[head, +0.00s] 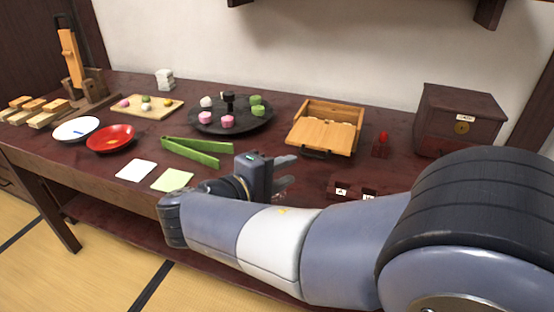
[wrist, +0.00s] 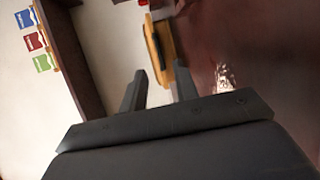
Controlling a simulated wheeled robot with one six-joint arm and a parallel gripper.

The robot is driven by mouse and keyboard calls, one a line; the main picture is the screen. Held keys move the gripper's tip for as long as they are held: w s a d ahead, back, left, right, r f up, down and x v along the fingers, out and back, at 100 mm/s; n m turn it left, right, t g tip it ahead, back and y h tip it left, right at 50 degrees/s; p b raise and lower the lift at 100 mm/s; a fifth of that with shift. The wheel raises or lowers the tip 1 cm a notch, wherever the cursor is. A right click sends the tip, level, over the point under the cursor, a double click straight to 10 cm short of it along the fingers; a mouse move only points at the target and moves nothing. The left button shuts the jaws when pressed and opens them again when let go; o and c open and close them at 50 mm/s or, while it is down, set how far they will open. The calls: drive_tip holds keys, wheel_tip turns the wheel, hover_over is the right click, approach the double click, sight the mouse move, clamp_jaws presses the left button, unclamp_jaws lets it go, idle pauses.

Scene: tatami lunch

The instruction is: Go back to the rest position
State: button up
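My gripper (head: 284,173) is over the front middle of the dark red table (head: 300,184), with its fingers pointing right in the head view. In the wrist view my gripper (wrist: 160,82) shows two dark fingers set apart with nothing between them. Beyond the fingertips, the wrist view shows part of a wooden box with a dark handle (wrist: 154,40). My arm crosses the lower right of the head view and hides part of the table's front edge.
A wooden box (head: 322,136), a dark chest (head: 457,121) and a small red item (head: 382,140) stand at right. Green tongs (head: 190,151), a black round tray (head: 196,122) with sweets, a red plate (head: 110,145) and a white plate (head: 76,133) lie left.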

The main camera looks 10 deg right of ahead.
sight(319, 147)
drive_tip(key=b+x, duration=0.3)
drive_tip(key=x, duration=0.7)
drive_tip(key=shift+w+d+r, duration=0.1)
drive_tip(key=shift+w+d, duration=0.1)
drive_tip(key=shift+d, duration=0.1)
drive_tip(key=p+v, duration=0.3)
drive_tip(key=v, duration=0.7)
drive_tip(key=shift+s+a, duration=0.15)
drive_tip(key=shift+a, duration=0.2)
drive_tip(key=b+x, duration=0.3)
drive_tip(key=x, duration=0.7)
drive_tip(key=shift+d, duration=0.25)
drive_tip(key=shift+w+d, duration=0.55)
drive_tip(key=shift+w, duration=0.3)
drive_tip(key=shift+w+d, duration=0.55)
drive_tip(key=shift+w, duration=0.3)
drive_tip(key=shift+s+r, duration=0.1)
drive_tip(key=shift+r, duration=0.05)
